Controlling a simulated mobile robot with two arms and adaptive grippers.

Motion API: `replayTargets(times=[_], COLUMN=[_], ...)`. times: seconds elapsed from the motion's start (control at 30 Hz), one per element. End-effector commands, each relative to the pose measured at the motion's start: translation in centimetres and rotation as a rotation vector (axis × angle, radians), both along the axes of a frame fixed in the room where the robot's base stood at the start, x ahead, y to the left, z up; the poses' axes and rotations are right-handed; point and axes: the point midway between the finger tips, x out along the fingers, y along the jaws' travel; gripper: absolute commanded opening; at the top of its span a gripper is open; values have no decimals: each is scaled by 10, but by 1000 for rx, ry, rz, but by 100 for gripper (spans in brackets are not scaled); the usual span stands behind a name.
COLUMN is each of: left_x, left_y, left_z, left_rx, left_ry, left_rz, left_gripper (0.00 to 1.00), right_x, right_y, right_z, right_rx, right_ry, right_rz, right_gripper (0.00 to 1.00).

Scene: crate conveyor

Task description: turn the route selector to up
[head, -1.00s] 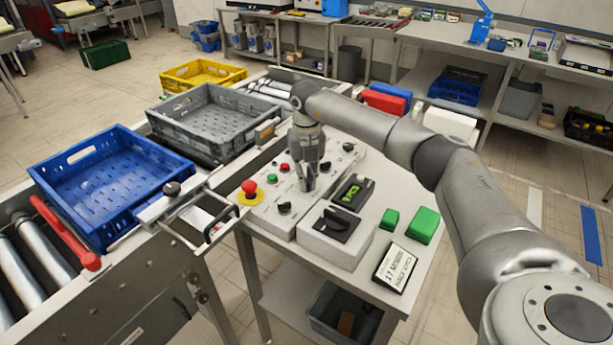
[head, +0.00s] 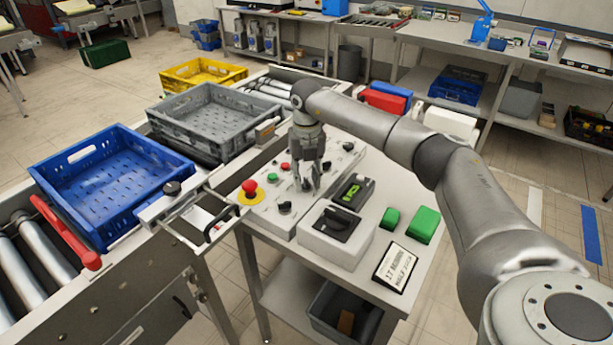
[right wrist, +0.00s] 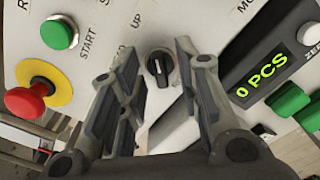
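The route selector, a black round knob (right wrist: 159,68) with a white pointer line, sits on the pale control panel (right wrist: 110,14). The word UP is printed up and left of it in the right wrist view, and the pointer line runs nearly straight up and down that picture. My right gripper (head: 307,187) is open over the panel. In the right wrist view its fingers (right wrist: 163,98) stand on either side of the knob, apart from it. My left gripper is not in view.
A red emergency stop (head: 250,187) and a green START button (head: 272,178) lie left of the gripper. A counter (head: 352,192) reading 0 PCS lies right. Another black knob (head: 284,207) is nearer.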

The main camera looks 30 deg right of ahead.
Motion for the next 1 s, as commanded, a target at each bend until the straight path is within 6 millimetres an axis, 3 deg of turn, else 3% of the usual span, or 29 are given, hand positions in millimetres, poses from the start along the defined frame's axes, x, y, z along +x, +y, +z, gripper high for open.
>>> replayTargets(times=[0.13,0.27,0.7,1.0], left_x=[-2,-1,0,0], left_y=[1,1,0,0], left_z=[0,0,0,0], left_rx=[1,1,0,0], left_ry=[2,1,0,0], left_rz=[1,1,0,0], left_gripper=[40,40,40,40], right_x=[0,0,1,0], right_y=[0,0,0,0], right_z=[3,18,104,120], right_rx=[0,1,1,0], right_ry=[0,-1,-3,1], right_rz=[0,0,0,0], right_gripper=[31,31,31,31])
